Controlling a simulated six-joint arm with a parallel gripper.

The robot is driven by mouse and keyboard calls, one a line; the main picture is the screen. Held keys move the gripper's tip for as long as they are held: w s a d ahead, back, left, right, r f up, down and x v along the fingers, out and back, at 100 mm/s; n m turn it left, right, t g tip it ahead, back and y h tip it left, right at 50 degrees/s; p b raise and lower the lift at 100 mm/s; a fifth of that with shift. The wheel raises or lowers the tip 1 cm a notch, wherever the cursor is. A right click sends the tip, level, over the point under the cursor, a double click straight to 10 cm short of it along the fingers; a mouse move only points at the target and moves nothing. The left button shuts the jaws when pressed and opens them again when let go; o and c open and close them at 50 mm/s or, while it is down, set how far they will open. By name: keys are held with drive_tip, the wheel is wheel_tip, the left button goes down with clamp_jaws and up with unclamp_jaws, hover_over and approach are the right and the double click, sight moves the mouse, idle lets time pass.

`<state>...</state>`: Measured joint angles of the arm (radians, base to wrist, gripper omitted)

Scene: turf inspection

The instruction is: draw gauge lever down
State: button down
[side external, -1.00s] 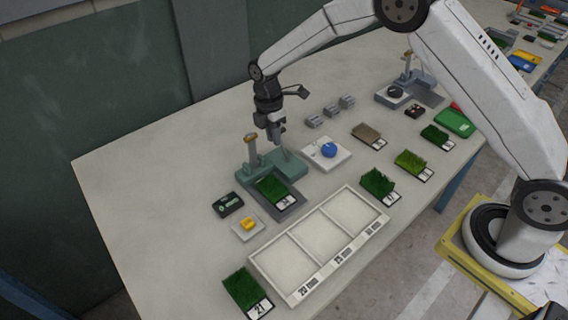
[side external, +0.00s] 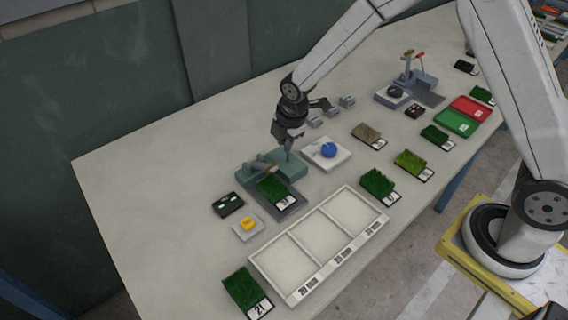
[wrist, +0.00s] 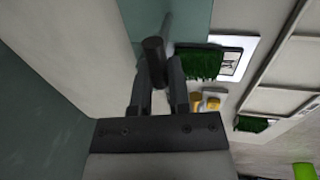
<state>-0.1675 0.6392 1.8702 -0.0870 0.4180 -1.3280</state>
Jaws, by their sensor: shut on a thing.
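The green gauge (side external: 262,165) stands on the bench. A turf sample (side external: 272,190) on a grey plate lies at its front. A tan-tipped piece (side external: 268,169) lies low across the gauge, close to the turf. My gripper (side external: 289,146) is at the back right of the gauge, above a thin grey rod. In the wrist view my gripper (wrist: 160,75) is shut on the dark grip (wrist: 153,48) of the gauge lever. The lever's grey rod (wrist: 166,25) runs on beyond the fingertips. My fingers hide part of the grip.
A white divided tray (side external: 297,262) is in front, with turf samples around it. A white scale with a blue item (side external: 329,150) is close at right. The left bench top is clear.

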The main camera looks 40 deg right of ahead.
drive_tip(key=shift+s+f, duration=0.25)
drive_tip(key=shift+s, duration=0.65)
drive_tip(key=c, duration=0.6)
unclamp_jaws()
drive_tip(key=shift+r, duration=0.2)
drive_tip(key=shift+v, duration=3.75)
